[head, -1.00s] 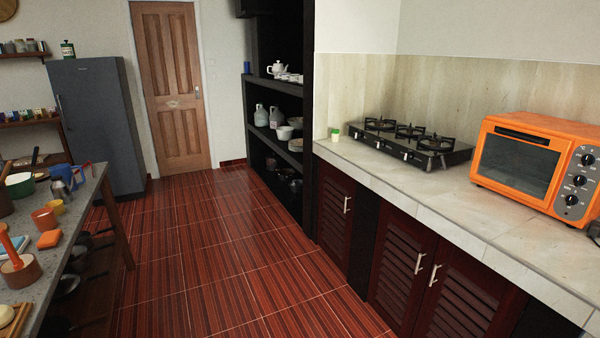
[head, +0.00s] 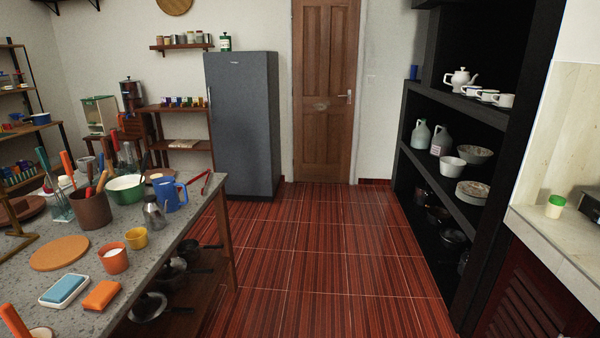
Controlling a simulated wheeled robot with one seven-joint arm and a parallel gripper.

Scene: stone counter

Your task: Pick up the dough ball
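I cannot make out a dough ball in the head view. The stone counter (head: 185,235) on the left holds many kitchen things, and its near left part is cut off by the picture's edge. My gripper is not in view.
The stone counter bears a blue jug (head: 170,194), a brown utensil pot (head: 90,209), an orange cup (head: 114,260), a yellow cup (head: 136,238), a round cork mat (head: 60,254) and an orange block (head: 101,295). A grey fridge (head: 243,125) and black shelves (head: 440,180) stand beyond. The red floor (head: 330,260) between is clear.

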